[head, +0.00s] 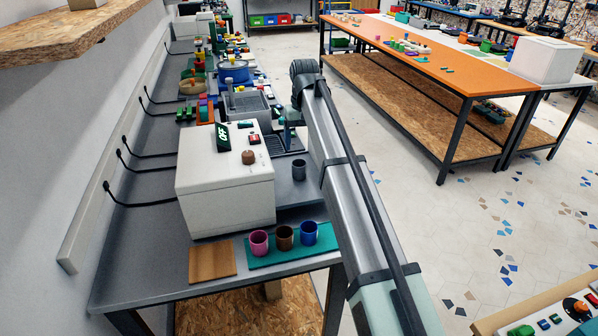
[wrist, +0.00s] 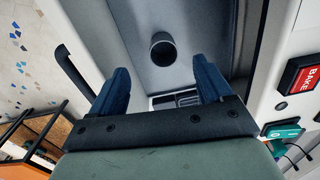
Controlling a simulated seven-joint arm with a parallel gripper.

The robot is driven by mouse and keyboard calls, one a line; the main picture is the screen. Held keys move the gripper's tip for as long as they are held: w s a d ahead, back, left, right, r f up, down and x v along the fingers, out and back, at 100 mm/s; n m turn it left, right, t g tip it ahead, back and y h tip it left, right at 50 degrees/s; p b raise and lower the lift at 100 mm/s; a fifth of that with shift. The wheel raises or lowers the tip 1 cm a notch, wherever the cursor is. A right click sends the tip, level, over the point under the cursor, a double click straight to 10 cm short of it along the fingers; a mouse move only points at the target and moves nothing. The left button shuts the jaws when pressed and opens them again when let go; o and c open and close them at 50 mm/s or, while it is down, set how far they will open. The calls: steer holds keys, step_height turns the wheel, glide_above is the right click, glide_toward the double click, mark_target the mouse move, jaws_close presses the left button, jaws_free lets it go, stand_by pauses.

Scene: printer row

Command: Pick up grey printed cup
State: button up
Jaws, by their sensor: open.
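The grey printed cup (head: 299,169) stands upright on the grey table, just right of the white box-shaped machine in the head view. In the wrist view the cup (wrist: 163,48) shows its dark round mouth, ahead of the gap between my fingers. My gripper (wrist: 162,78) is open, with its two blue fingers apart and nothing between them. In the head view my arm comes in from the lower right, and my gripper (head: 285,132) is partly hidden behind it, beyond the cup. The cup and the fingers are apart.
The white machine (head: 225,190) with OFF and BAKE labels stands close left of the cup. A teal tray (head: 318,250) holds pink, brown and blue cups at the front, beside a wooden board (head: 212,261). A black gridded tray (head: 283,143) lies behind the cup.

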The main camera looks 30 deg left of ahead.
glide_above(299, 166)
steer(key=s+d, duration=0.2)
steer(key=s, duration=0.1)
steer(key=f, duration=0.5)
steer(key=shift+w+d, duration=0.1)
steer(key=shift+w, duration=0.15)
steer(key=shift+w+a+f, duration=0.1)
steer(key=shift+a+f, duration=0.05)
steer(key=shift+f, duration=0.75)
steer(key=shift+w+a+f, duration=0.1)
steer(key=shift+a+f, duration=0.1)
steer(key=shift+f, duration=0.75)
steer(key=shift+a+f, duration=0.15)
steer(key=shift+f, duration=0.75)
steer(key=c, duration=1)
steer(key=shift+r, duration=0.1)
